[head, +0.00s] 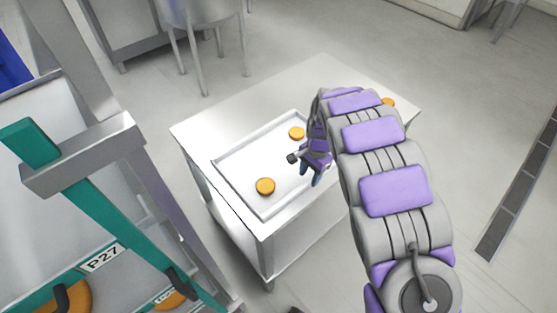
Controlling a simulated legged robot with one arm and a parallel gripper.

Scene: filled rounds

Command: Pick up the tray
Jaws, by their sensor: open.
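The tray (236,182) is a shallow white rectangle with a raised rim, lying flat on a white table (262,95). Two orange rounds show on it, one near its front (265,186) and one near its back (296,133). My gripper (306,168) is open over the right part of the tray. My arm and gripper hide the tray's right side, and I cannot tell whether the gripper touches it.
Another orange round (388,102) lies at the table's right corner, partly behind my arm. A grey frame with a teal bar (110,215) marked P27 stands at left. A stool (205,20) stands behind the table.

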